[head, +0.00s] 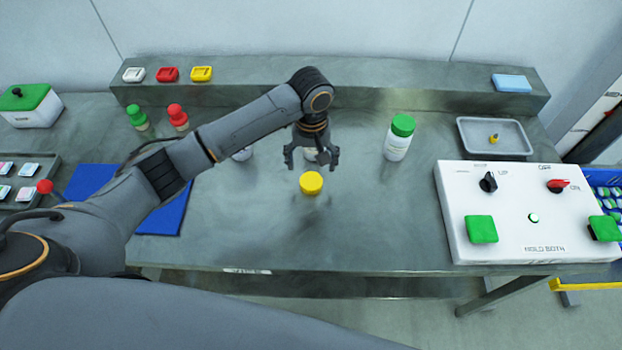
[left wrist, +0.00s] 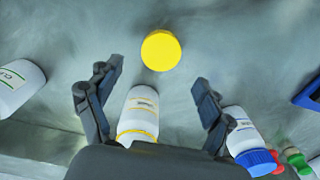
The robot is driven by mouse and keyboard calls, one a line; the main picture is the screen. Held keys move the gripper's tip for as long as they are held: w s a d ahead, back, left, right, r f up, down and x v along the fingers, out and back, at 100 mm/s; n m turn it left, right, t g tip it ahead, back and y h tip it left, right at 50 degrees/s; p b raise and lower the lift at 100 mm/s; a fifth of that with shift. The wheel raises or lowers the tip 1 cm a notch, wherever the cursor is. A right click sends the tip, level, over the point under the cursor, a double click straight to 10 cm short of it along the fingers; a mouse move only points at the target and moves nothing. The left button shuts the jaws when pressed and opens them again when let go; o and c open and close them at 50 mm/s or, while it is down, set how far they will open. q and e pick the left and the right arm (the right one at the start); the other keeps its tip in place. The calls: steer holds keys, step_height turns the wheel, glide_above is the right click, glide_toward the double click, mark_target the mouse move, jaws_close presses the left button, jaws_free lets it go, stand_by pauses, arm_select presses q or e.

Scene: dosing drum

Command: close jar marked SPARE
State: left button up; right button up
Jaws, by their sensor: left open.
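A round yellow lid (head: 311,183) lies on the bench in front of my left gripper; it also shows in the left wrist view (left wrist: 161,50). My left gripper (head: 311,163) is open, pointing down above the bench. A white jar with a yellow band near its top (left wrist: 141,106) shows between the fingers in the left wrist view, not gripped; its top is hidden by the gripper. In the head view the gripper mostly hides this jar. Its label is too small to read, so I cannot confirm SPARE. My right gripper is out of view.
A green-lidded white jar (head: 398,138) stands right of the gripper. A blue-lidded jar (left wrist: 245,140) stands on the other side, mostly behind my arm in the head view. A white control box (head: 520,212) and grey tray (head: 514,148) are at right. The bench front centre is clear.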

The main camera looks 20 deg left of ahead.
mark_target(311, 181)
arm_select(q)
steer(key=shift+f, duration=0.45)
steer(key=shift+s+f, duration=0.1)
steer(key=shift+f, duration=0.15)
step_height(311, 181, down, 4)
steer(key=shift+s+r+p, duration=0.15)
steer(key=shift+p, duration=0.7)
steer(key=shift+f, duration=0.45)
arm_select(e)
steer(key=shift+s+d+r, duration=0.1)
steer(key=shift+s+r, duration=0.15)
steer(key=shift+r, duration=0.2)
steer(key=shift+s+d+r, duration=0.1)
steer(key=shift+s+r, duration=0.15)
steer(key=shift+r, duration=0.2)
arm_select(q)
steer(key=c, duration=0.9)
